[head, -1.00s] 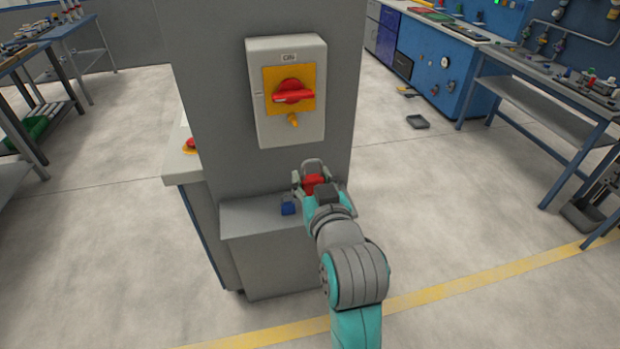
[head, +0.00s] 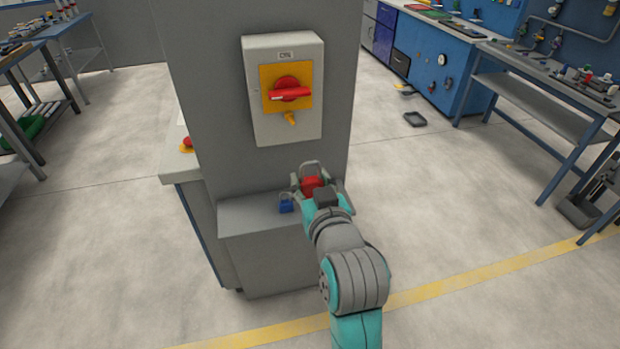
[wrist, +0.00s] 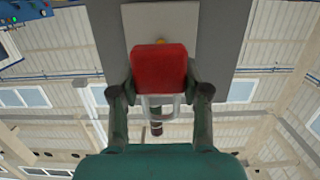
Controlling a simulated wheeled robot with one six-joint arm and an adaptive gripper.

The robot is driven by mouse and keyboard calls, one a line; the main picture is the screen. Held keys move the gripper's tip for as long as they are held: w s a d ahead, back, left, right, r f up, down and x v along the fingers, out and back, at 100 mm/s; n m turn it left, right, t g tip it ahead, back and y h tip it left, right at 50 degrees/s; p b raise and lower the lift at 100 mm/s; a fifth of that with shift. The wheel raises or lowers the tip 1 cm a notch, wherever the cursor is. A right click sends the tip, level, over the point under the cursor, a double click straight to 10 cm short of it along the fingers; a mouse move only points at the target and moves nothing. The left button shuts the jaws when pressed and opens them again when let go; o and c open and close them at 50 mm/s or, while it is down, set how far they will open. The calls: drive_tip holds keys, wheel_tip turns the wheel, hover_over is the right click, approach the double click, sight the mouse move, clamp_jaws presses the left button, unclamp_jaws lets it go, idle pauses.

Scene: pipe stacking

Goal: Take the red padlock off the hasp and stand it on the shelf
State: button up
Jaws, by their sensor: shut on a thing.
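The red padlock (head: 312,187) is in my gripper (head: 320,181), which is shut on it in front of the grey column. In the wrist view the padlock's red body (wrist: 160,68) sits between the two fingers, with its pale shackle (wrist: 160,103) beside it. The padlock is below the yellow hasp (head: 290,118) and apart from it. The hasp is under the red switch handle on the grey box. The shelf (head: 262,213) is the grey ledge at the column's foot. My gripper hides part of the ledge's right side; the gap between padlock and ledge is unclear.
A small blue padlock (head: 286,204) stands on the shelf just left of my gripper. The switch box (head: 260,120) juts from the column above.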

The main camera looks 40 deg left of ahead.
drive_tip(key=f+v, duration=0.1)
drive_tip(key=v, duration=0.5)
drive_tip(key=shift+s+d, duration=0.2)
drive_tip(key=shift+d, duration=0.1)
idle(0.8)
drive_tip(key=shift+a, duration=0.1)
